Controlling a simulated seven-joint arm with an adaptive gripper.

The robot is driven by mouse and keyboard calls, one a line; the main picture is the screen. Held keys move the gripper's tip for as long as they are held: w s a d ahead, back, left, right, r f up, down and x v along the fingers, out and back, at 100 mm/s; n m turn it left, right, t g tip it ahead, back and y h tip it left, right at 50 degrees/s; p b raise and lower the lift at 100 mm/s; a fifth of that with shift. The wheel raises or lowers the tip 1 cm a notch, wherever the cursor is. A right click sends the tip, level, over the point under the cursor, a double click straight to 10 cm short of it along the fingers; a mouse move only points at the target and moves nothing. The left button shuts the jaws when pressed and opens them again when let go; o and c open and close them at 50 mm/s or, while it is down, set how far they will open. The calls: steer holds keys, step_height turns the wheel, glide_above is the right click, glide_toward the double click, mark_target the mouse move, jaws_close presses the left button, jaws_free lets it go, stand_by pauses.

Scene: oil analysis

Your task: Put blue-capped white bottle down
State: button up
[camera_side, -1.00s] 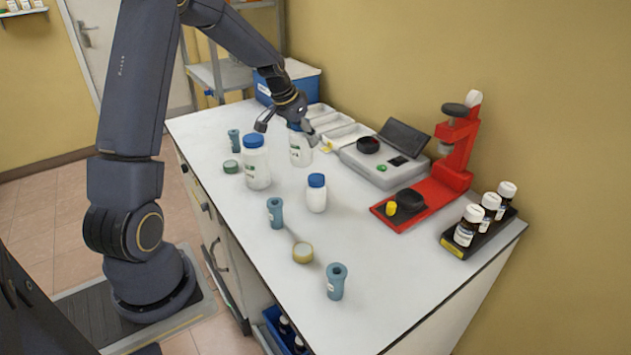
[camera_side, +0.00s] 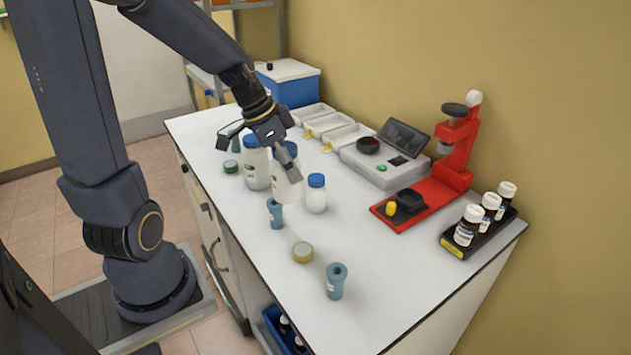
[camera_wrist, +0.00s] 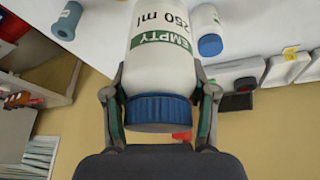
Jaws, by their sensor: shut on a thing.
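My gripper (camera_side: 284,160) is shut on a blue-capped white bottle (camera_side: 288,189), with its fingers around the upper part just below the cap. In the wrist view, the bottle (camera_wrist: 158,62) shows a green "EMPTY" label and "250 ml" between the fingers of my gripper (camera_wrist: 160,90). In the side view it is between a larger blue-capped white bottle (camera_side: 256,172) at its left and a smaller one (camera_side: 316,199) at its right. Its base is partly hidden, and I cannot tell whether it touches the table.
Blue-grey holders (camera_side: 275,213) and (camera_side: 336,283) and a round yellowish-topped container (camera_side: 302,252) stand on the white table (camera_side: 400,285). White trays (camera_side: 325,124), a grey device (camera_side: 375,172) and a red stand (camera_side: 455,165) line the back.

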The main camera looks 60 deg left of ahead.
steer(key=s+d+m, duration=0.2)
steer(key=s+d, duration=0.1)
steer(key=d, duration=0.4)
steer(key=shift+g+h, duration=0.3)
steer(key=shift+h, duration=0.1)
steer(key=shift+w+d+f, duration=0.1)
steer(key=shift+w+f, duration=1.9)
steer(key=shift+w, duration=0.35)
steer(key=shift+w+f, duration=2)
steer(key=shift+w, duration=0.3)
steer(key=shift+w+d+f, duration=0.1)
steer(key=shift+w+f, duration=1.9)
steer(key=shift+w, duration=0.35)
steer(key=shift+f, duration=0.15)
steer(key=o, duration=1.1)
